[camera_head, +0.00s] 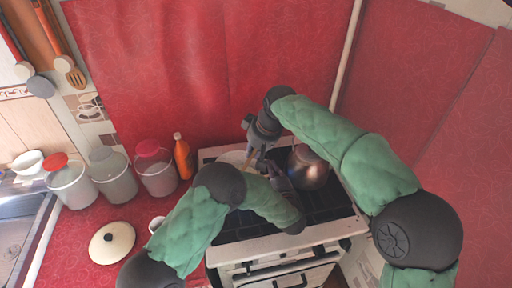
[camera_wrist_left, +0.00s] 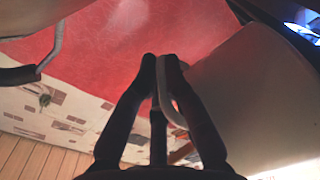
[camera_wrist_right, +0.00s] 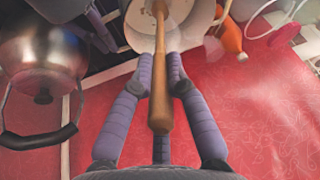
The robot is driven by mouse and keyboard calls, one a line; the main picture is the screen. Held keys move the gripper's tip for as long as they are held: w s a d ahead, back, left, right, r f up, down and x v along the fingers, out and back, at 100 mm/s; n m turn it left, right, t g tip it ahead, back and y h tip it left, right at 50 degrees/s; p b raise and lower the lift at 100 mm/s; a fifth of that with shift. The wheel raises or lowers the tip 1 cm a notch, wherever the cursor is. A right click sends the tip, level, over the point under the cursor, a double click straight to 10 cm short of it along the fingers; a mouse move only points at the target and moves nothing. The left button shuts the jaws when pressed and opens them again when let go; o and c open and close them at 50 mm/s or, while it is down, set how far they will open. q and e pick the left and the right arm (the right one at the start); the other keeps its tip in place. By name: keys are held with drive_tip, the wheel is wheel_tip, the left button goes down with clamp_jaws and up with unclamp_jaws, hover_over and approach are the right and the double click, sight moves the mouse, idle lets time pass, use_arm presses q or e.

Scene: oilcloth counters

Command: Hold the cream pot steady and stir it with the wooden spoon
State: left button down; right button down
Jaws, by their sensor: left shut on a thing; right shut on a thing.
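The cream pot (camera_head: 231,157) stands on the stove, mostly hidden behind my left arm in the head view. Its pale side (camera_wrist_left: 255,85) fills the right of the left wrist view. My left gripper (camera_wrist_left: 162,66) is shut on the pot's handle, beside the wall. My right gripper (camera_wrist_right: 166,62) is shut on the wooden spoon (camera_wrist_right: 160,85), whose shaft runs into the pot's opening (camera_wrist_right: 184,14). In the head view my right gripper (camera_head: 258,155) is above the pot's right side. The spoon's lower end is hard to make out.
A metal kettle (camera_head: 309,168) stands on the stove, close to the right of both grippers. An orange bottle (camera_head: 183,156) and several lidded jars stand left of the stove. A cream lid (camera_head: 111,242) and a white mug (camera_head: 156,223) are on the red counter.

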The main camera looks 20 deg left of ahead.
drive_tip(key=shift+x, duration=1.55)
drive_tip(key=shift+d, duration=0.15)
